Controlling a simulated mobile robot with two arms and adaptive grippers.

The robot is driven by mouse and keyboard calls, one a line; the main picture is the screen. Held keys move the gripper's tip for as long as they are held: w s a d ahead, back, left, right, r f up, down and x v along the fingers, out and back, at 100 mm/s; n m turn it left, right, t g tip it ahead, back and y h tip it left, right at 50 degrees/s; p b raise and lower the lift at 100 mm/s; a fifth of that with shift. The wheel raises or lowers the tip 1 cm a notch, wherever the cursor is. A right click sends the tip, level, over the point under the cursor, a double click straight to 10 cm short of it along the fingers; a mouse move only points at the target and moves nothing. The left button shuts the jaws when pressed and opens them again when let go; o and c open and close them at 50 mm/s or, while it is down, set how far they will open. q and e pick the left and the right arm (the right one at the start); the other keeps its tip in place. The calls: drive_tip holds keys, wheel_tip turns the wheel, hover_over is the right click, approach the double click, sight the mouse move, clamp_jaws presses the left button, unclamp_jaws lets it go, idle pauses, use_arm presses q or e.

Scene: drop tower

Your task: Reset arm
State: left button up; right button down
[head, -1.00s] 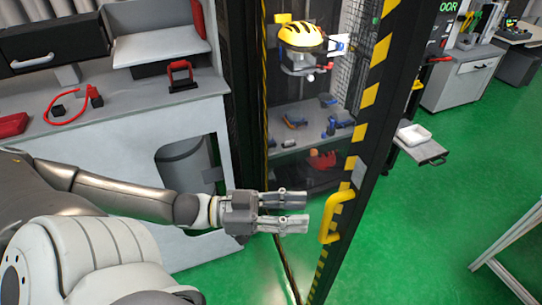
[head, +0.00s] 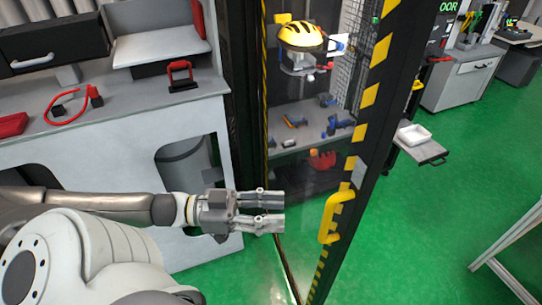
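My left gripper (head: 272,211) is in the middle of the head view, pointing right. Its two fingers are parallel with a narrow gap and nothing visible between them, so it looks open and empty. It is to the left of the yellow handle (head: 332,214) on the tower's glass door and apart from it. My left arm reaches in nearly level from the left edge. My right gripper is out of view.
A door post with yellow and black stripes (head: 369,97) stands right of the gripper. Behind the glass are a yellow helmet (head: 302,36) and several tools on a shelf. A grey workbench (head: 130,122) is at left.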

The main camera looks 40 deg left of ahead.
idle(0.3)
use_arm(q)
drive_tip(key=a+f+n+t+y+b, duration=0.15)
drive_tip(key=a+f+n+y, duration=0.35)
drive_tip(key=a+f+y, duration=0.95)
drive_tip(key=s+a+f+n+g, duration=0.15)
drive_tip(key=a+f, duration=0.25)
drive_tip(key=f, duration=0.4)
drive_tip(key=s+a+f+n, duration=0.15)
drive_tip(key=a+f, duration=0.25)
drive_tip(key=f, duration=0.5)
drive_tip(key=s+d+f+n+g, duration=0.1)
drive_tip(key=s+d+f+g, duration=0.2)
drive_tip(key=s+f, duration=0.5)
drive_tip(key=s+d+f+g, duration=0.25)
drive_tip(key=s+f, duration=0.25)
drive_tip(key=f, duration=0.8)
drive_tip(key=s+d+f+g, duration=0.1)
drive_tip(key=s+d+f, duration=0.2)
drive_tip(key=d, duration=0.3)
drive_tip(key=s+d+f+m+g+b, duration=0.1)
drive_tip(key=s+d+f+g, duration=0.1)
drive_tip(key=s+d+f, duration=0.2)
drive_tip(key=s+d+f+g, duration=0.2)
drive_tip(key=s+d+f, duration=0.2)
drive_tip(key=d, duration=0.6)
drive_tip(key=shift+f+m+h+b, duration=0.25)
drive_tip(key=shift+m+h+b, duration=0.05)
drive_tip(key=shift+h+b, duration=0.05)
